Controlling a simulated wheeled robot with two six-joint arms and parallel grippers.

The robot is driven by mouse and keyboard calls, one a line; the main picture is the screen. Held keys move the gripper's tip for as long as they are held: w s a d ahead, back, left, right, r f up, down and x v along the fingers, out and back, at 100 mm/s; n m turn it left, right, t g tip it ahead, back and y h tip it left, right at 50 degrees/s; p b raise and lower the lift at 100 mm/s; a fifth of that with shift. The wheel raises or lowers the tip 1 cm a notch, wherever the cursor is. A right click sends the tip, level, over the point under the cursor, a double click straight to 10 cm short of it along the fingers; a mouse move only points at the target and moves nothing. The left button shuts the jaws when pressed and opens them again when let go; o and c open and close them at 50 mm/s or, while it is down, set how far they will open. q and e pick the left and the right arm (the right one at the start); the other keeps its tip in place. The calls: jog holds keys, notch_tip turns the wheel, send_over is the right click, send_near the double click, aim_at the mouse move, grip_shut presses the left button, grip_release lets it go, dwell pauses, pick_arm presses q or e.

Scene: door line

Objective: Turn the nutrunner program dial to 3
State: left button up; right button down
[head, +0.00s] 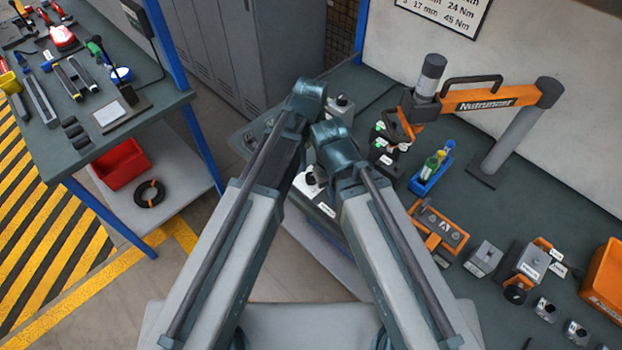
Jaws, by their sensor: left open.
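The orange Nutrunner arm (490,100) reaches left from a grey post on the right bench, and its tool hangs at the left end. A grey and orange unit (528,262) stands at the lower right of the bench with a black round knob (515,294) on its front. Its labels and any pointer are too small to read, so I cannot tell the dial's setting. My left gripper (302,170) is open, mostly hidden between my folded arms, well left of that unit. My right arm's end is hidden behind its own links. Neither gripper is near the knob.
An orange two-socket unit (438,228), a grey box (483,258), a blue bottle tray (431,174) and an orange bin (606,280) crowd the bench. A tool table (85,110) stands left, with a red bin (120,163) on its lower shelf.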

aim_at(311, 176)
pick_arm(q)
notch_tip(311, 176, down, 9)
jog(key=b, duration=0.7)
jog(key=shift+b, duration=0.4)
pick_arm(e)
notch_tip(311, 176, down, 9)
pick_arm(q)
jog(key=shift+r, duration=0.1)
jog(key=shift+c, duration=0.4)
grip_shut()
